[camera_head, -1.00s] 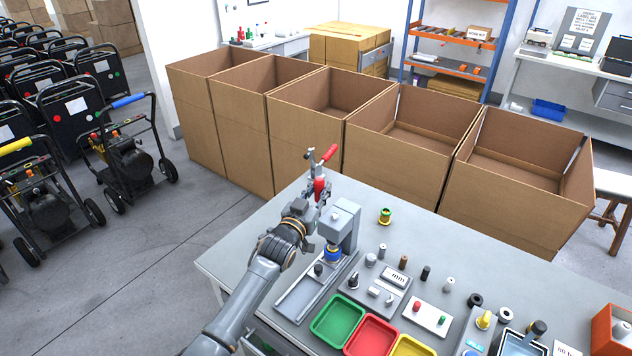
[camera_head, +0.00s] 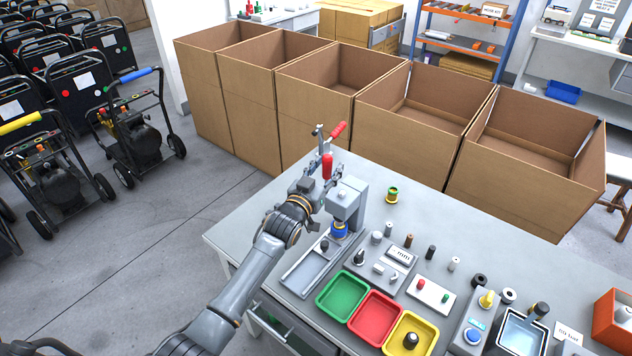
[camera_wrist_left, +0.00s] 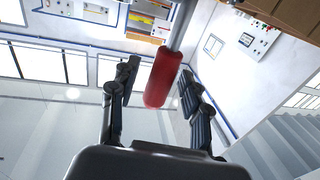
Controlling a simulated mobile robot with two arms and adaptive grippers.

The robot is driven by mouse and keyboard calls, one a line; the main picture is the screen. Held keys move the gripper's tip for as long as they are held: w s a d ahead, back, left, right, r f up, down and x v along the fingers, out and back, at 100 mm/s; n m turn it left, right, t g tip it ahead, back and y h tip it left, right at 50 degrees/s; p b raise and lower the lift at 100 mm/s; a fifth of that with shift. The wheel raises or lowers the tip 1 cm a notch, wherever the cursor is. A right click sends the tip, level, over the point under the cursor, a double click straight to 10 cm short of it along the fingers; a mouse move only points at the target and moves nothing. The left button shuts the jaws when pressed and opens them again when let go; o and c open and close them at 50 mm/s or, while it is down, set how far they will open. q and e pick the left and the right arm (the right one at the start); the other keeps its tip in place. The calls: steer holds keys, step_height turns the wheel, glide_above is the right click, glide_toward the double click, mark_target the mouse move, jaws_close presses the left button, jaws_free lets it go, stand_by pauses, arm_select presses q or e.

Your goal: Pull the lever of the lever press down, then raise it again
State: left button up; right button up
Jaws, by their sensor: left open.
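A red grip (camera_head: 327,166) stands beside the press head. In the left wrist view, a red grip (camera_wrist_left: 161,80) on a grey rod lies between the two black fingers, with visible gaps on both sides. My left gripper (camera_head: 318,180) is open around this grip, level with the upper press. A second red handle (camera_head: 338,131) shows just above; how it joins the press is unclear. My right gripper is not seen.
Green (camera_head: 342,293), red (camera_head: 376,317) and yellow (camera_head: 410,319) trays sit along the bench's front. Small parts and fixtures lie to the right. A green-yellow spool (camera_head: 392,194) stands behind. Large open cardboard boxes (camera_head: 416,138) line the bench's far side.

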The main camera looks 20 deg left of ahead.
arm_select(q)
steer(key=s+a, duration=0.1)
steer(key=s, duration=1)
steer(key=shift+a, duration=0.35)
steer(key=shift+s+f, duration=0.1)
steer(key=shift+f, duration=0.05)
